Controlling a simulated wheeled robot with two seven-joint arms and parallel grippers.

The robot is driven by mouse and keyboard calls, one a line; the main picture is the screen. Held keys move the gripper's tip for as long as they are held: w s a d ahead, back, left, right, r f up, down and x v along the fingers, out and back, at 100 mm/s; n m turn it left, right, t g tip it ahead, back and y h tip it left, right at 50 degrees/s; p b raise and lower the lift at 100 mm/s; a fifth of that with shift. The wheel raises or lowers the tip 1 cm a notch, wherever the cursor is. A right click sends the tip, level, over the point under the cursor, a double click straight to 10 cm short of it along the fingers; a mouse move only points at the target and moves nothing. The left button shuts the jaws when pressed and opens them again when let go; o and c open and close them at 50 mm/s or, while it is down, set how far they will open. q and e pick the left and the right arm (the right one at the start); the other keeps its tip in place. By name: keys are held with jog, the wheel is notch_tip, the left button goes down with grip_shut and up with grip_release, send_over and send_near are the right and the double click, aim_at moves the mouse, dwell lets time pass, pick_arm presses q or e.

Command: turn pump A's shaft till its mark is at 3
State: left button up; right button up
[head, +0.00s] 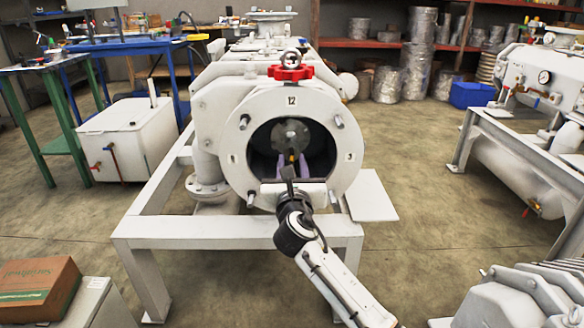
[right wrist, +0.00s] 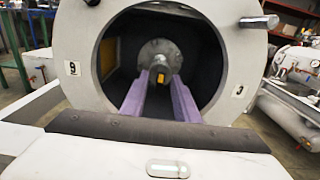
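Pump A (head: 262,105) is a pale machine with a round front opening. White labels stand around the rim: 12 at the top, 3 (head: 349,157) at the right, and 9 (right wrist: 72,68) at the left in the right wrist view. Inside is a grey shaft (head: 291,132) with a round disc and a stub. A small yellow-orange mark (right wrist: 161,78) shows low on the shaft, towards the bottom. My right gripper (right wrist: 160,88) reaches into the opening. Its two purple fingers are apart, one on each side of the stub's line; contact cannot be told. My left gripper is out of view.
Studs (head: 337,121) stick out of the flange around the opening. A red handwheel (head: 290,72) sits on top. The pale frame (head: 180,227) runs below and in front. Another machine (head: 540,80) stands at the right. A cardboard box (head: 38,290) lies at the lower left.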

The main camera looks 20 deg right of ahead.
grip_shut()
jog(key=shift+m, duration=0.4)
